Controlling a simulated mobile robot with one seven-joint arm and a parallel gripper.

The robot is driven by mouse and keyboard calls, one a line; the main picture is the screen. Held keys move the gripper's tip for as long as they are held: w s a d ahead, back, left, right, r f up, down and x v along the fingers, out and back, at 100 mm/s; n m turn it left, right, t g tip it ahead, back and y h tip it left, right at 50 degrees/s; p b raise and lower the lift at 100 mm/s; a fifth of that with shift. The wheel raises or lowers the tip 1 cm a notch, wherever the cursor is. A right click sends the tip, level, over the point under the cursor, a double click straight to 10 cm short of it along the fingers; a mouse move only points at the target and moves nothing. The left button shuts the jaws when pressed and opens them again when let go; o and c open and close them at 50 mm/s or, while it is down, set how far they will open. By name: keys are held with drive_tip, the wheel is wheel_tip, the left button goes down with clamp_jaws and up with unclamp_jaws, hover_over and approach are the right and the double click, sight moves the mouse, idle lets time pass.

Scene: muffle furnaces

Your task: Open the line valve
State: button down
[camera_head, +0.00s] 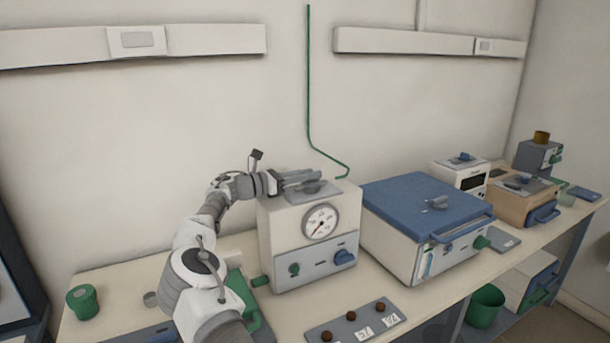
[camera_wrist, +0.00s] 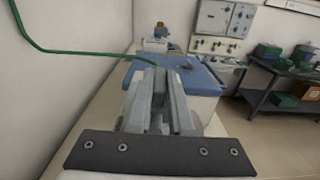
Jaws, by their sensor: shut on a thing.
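A cream box with a round dial gauge (camera_head: 310,232) stands on the bench, and a green line (camera_head: 309,90) comes down the wall to behind its top. A grey valve handle (camera_head: 314,188) sits on top of the box. My gripper (camera_head: 312,175) reaches in from the left, level over the box top, with its fingers shut on the handle. In the wrist view my gripper's fingers (camera_wrist: 159,85) point forward, close together, and largely hide the handle. The green line also shows at upper left in the wrist view (camera_wrist: 75,51).
A blue-lidded furnace (camera_head: 420,205) stands close to the right of the gauge box. A panel with dark knobs (camera_head: 352,322) lies in front. The wall is close behind my arm.

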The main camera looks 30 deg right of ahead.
drive_tip(key=c, duration=0.8)
unclamp_jaws()
drive_tip(key=shift+d+f, duration=0.1)
drive_tip(key=a, duration=1.1)
drive_tip(key=w+a, duration=0.1)
drive_tip(key=a, duration=0.5)
drive_tip(key=shift+w+a+p, duration=0.1)
drive_tip(key=shift+a+p, duration=0.15)
drive_tip(key=shift+p, duration=0.05)
